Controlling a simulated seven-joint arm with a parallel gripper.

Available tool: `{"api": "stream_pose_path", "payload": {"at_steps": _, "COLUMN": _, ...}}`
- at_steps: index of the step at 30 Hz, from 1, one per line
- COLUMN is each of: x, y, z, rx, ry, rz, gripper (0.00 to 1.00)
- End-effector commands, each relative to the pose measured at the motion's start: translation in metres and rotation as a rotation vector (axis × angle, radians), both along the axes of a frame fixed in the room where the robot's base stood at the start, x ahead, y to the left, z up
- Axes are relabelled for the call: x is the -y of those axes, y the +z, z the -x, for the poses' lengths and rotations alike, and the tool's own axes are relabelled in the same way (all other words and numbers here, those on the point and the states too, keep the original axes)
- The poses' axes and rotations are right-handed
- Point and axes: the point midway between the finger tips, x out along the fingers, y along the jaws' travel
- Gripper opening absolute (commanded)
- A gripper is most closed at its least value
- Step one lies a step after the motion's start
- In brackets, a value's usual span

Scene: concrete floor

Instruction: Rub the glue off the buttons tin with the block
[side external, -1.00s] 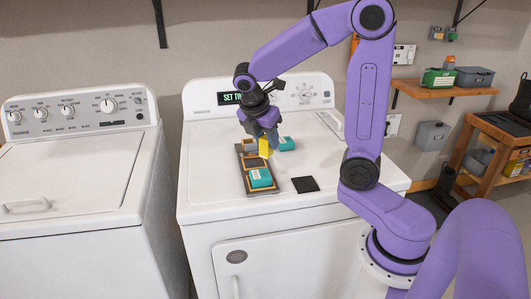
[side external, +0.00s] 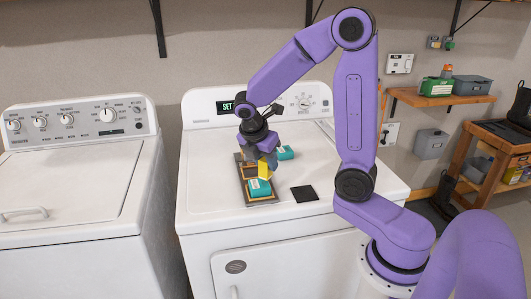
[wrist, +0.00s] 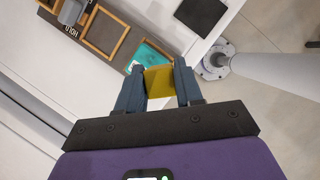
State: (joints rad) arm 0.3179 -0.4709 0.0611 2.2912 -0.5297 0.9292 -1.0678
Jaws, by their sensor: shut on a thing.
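My gripper (side external: 265,161) is shut on a yellow block (side external: 264,171), which also shows between the fingers in the wrist view (wrist: 159,82). The block is at the upper edge of a teal tin (side external: 258,189) in the front part of a dark tray (side external: 264,202); I cannot tell whether they touch. In the wrist view the block and fingers partly hide this tin (wrist: 148,55). A second teal tin (side external: 285,153) stands behind the tray's right side. The labels are too small to read, so I cannot tell which is the buttons tin. No glue can be made out.
The tray has wood-framed compartments (wrist: 104,34) and lies on a white dryer top. A flat black square (side external: 304,194) lies right of the tray. The dryer top left of the tray is clear. A control panel (side external: 300,103) rises behind.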

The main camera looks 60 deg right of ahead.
Motion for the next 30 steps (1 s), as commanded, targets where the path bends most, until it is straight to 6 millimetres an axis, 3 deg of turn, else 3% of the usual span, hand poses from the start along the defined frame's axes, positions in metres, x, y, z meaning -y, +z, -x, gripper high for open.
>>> {"api": "stream_pose_path", "payload": {"at_steps": 12, "x": 0.002, "y": -0.042, "z": -0.002, "rx": -0.004, "ry": -0.002, "rz": 0.002, "gripper": 0.05}}
{"api": "stream_pose_path", "payload": {"at_steps": 30, "x": 0.042, "y": -0.040, "z": -0.042, "rx": 0.002, "ry": -0.004, "rz": 0.001, "gripper": 0.05}}
